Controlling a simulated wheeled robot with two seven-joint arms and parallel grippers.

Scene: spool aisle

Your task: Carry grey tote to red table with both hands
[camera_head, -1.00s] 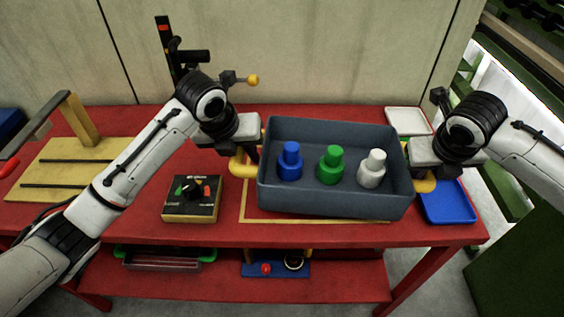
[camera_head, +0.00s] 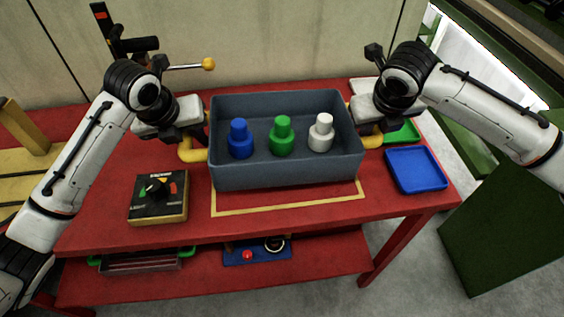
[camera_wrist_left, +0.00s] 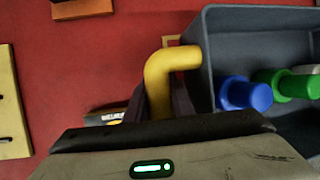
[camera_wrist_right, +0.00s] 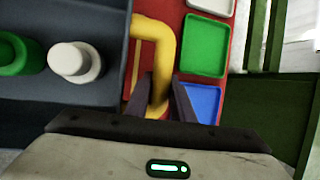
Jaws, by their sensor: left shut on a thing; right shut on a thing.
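The grey tote (camera_head: 285,174) is over the red table (camera_head: 330,224), above a yellow outlined rectangle on its top. I cannot tell whether its base touches the table. It holds a blue bottle (camera_head: 240,140), a green bottle (camera_head: 281,136) and a white bottle (camera_head: 321,133), all upright. My left gripper (camera_head: 184,138) is shut on the tote's left yellow handle, which shows in the left wrist view (camera_wrist_left: 160,75). My right gripper (camera_head: 372,125) is shut on the right yellow handle, which shows in the right wrist view (camera_wrist_right: 160,60).
A black and yellow dial box (camera_head: 158,198) stands left of the tote. A blue tray (camera_head: 416,169) and a green tray (camera_head: 403,133) lie at the right. A lower shelf holds a blue board (camera_head: 257,251). A dark green panel (camera_head: 510,235) stands right of the table.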

